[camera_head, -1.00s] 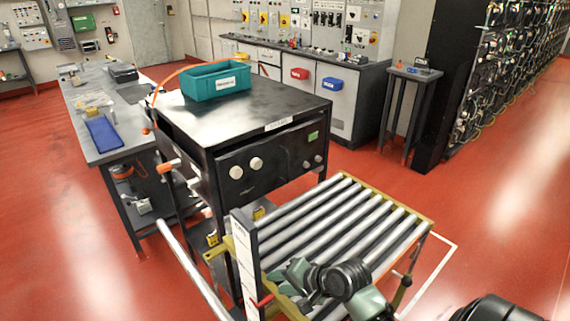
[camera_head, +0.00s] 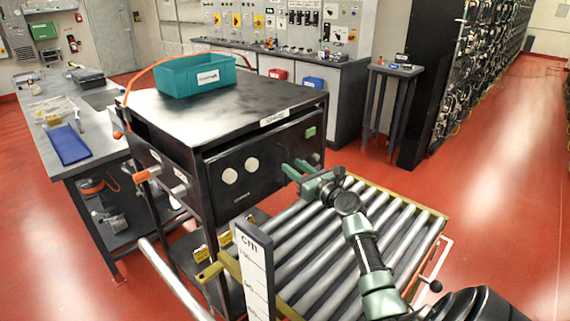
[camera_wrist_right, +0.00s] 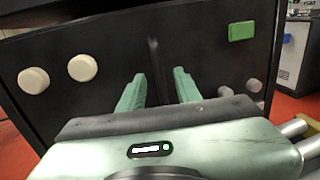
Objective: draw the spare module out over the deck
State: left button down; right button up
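The same black front (camera_wrist_right: 110,50) fills the wrist view. The roller deck (camera_head: 345,245) lies in front of it, its rollers bare. My right gripper (camera_head: 290,168) reaches over the deck to the right part of the module's front. In the wrist view its green fingers (camera_wrist_right: 160,80) stand apart, pointing at the front, beside a faint dark upright strip. I cannot tell whether they touch it. My left gripper is not in view.
A teal bin (camera_head: 197,76) stands on the stand's black top (camera_head: 225,110), with an orange cable behind it. A white cm scale (camera_head: 254,270) rises at the deck's near left corner. A grey workbench (camera_head: 85,125) is at the left. Red floor is clear at the right.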

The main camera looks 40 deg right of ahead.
aim_at(286, 184)
jog(key=w, duration=0.4)
jog(key=shift+d+f, duration=0.15)
jog(key=shift+f, duration=0.05)
jog(key=shift+w, duration=0.25)
grip_shut()
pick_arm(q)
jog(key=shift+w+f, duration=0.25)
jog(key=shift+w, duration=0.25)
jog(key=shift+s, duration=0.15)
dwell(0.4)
